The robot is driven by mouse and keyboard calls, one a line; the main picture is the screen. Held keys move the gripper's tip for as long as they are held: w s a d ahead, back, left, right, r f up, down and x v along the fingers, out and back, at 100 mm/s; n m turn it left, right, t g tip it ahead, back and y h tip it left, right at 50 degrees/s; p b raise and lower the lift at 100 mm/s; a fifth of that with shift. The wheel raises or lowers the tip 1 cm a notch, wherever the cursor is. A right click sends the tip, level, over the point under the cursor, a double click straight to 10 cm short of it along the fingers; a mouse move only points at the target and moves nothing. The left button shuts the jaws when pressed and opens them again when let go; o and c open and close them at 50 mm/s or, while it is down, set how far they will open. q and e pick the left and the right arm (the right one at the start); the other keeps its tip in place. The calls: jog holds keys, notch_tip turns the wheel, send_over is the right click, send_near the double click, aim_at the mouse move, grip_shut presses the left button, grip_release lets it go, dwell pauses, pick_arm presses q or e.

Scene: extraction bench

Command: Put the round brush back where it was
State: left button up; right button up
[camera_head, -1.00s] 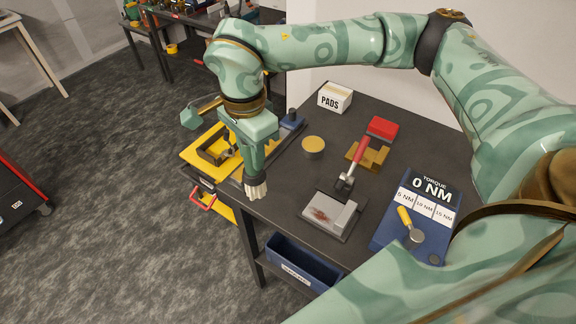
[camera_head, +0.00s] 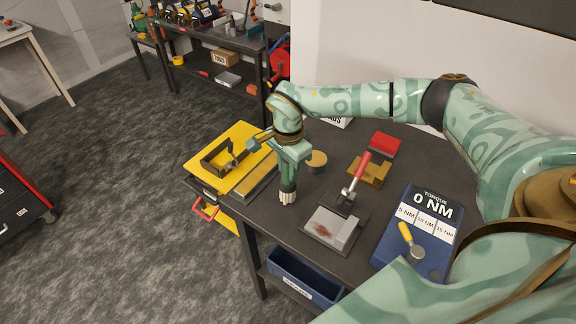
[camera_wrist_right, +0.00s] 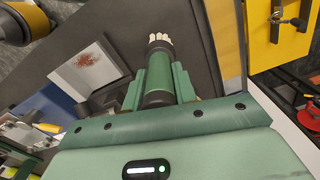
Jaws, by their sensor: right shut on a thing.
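My right gripper (camera_head: 290,176) is shut on the round brush (camera_head: 287,196) and holds it bristles down above the front left part of the dark bench. In the right wrist view the brush (camera_wrist_right: 159,62) sits between the green fingers (camera_wrist_right: 158,88), with a dark ferrule and pale bristles pointing away. My left gripper is not in view.
The grey plate with a reddish stain (camera_head: 327,226) lies right of the brush. A red-handled tool (camera_head: 357,177), a brown block (camera_head: 376,171), a round tin (camera_head: 317,159) and the blue torque board (camera_head: 412,256) occupy the bench. A yellow tray (camera_head: 234,137) is left. A blue bin (camera_head: 306,280) hangs below.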

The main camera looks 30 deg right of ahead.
jog(key=o, duration=1.1)
jog(key=shift+f, duration=0.1)
jog(key=shift+c, duration=0.2)
notch_tip(320, 180, up, 12)
jog(key=shift+r, duration=0.2)
